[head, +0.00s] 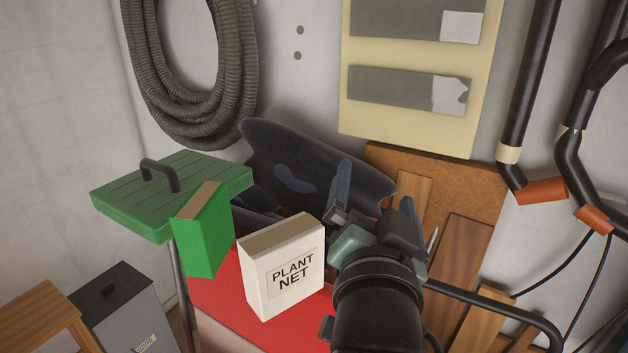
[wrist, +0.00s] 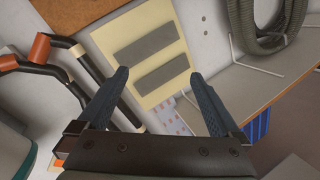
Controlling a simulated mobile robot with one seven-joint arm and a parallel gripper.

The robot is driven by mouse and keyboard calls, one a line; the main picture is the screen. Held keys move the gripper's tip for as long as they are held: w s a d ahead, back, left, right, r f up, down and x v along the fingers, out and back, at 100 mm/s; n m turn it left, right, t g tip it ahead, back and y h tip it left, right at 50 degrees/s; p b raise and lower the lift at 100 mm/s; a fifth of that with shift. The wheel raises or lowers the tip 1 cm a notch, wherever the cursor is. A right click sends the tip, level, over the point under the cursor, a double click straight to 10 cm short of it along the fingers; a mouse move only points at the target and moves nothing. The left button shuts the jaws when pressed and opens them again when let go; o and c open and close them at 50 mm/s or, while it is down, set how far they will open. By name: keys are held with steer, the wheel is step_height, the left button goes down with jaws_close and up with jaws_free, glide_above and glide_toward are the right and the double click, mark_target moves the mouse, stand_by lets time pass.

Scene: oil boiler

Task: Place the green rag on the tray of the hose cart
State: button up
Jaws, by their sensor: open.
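I make out no cloth that is clearly the green rag in either view. A green ridged slab (head: 125,205) with a dark handle on top stands on a pole at the left of the head view; I cannot tell whether it is the hose cart's tray. A bright green block (head: 203,245) with a brown top is in front of its right edge. My gripper (head: 375,185) is open and empty, right of a white "PLANT NET" box (head: 283,265). In the wrist view, my gripper's (wrist: 160,75) two fingers are spread, with nothing between them.
A red surface (head: 240,320) lies below the boxes, with a dark tub-like object (head: 310,170) behind. Wooden boards (head: 460,260) and black pipes (head: 528,90) are at the right. A coiled hose (head: 240,80) hangs on the wall. A grey bin (head: 125,305) stands lower left.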

steer(key=s+a+r+n+t+y, duration=0.1)
steer(key=s+a+r+n+t, duration=0.1)
steer(key=r, duration=0.5)
steer(key=s+a+r+n+t+y, duration=0.1)
steer(key=s+a+r+n+t, duration=0.2)
steer(key=s+r, duration=0.3)
steer(key=s+a+r+n+t+y, duration=0.1)
steer(key=s+a+r+n+t, duration=0.2)
steer(key=r, duration=0.7)
steer(key=shift+s+t, duration=0.7)
steer(key=shift+s, duration=0.1)
steer(key=shift+a+r, duration=0.1)
